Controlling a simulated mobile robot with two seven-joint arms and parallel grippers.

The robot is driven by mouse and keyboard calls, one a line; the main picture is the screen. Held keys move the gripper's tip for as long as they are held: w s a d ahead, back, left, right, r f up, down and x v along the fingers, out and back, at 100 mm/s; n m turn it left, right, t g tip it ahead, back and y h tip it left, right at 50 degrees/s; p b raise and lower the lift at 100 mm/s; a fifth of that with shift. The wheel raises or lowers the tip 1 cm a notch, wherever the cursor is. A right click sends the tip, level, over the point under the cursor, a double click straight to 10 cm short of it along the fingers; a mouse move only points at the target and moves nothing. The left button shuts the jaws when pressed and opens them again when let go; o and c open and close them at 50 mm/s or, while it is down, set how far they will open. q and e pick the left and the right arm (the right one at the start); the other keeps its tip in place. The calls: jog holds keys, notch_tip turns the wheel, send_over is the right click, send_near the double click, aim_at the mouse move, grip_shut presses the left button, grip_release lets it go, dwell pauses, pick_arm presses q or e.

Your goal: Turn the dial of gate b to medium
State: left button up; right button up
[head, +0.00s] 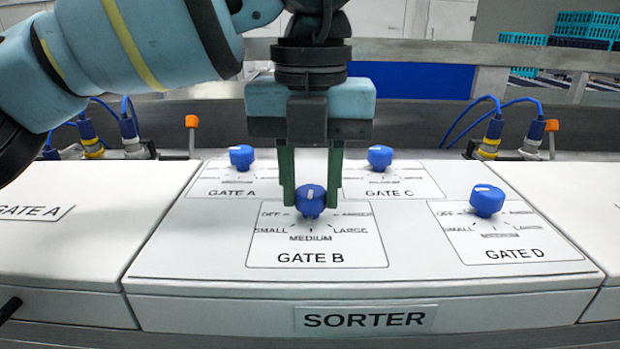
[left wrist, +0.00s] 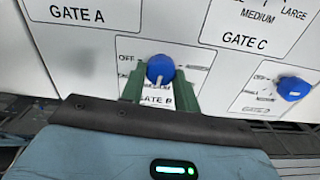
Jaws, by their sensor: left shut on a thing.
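The blue gate B dial (head: 310,203) stands on the white sorter panel, above its plate marked OFF, SMALL, MEDIUM and LARGE. My left gripper (head: 311,200) comes down from above, with one green finger on each side of the dial, and is shut on it. In the left wrist view the dial (left wrist: 160,66) sits between the fingertips. Its white mark there points down and slightly left, roughly towards the MEDIUM side; the gripper hides the scale below, so I cannot tell the exact setting. My right gripper is not in view.
The gate A dial (head: 241,156) and gate C dial (head: 379,156) stand behind, on either side of my gripper. The gate D dial (head: 487,202) is to the right. Blue cables with connectors (head: 494,130) rise behind the panel. The front of the panel is clear.

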aim_at(311, 193)
pick_arm(q)
jog(key=shift+n, duration=0.5)
jog(key=o, duration=1)
jog(key=shift+r, duration=3.95)
jog(key=shift+f, duration=0.1)
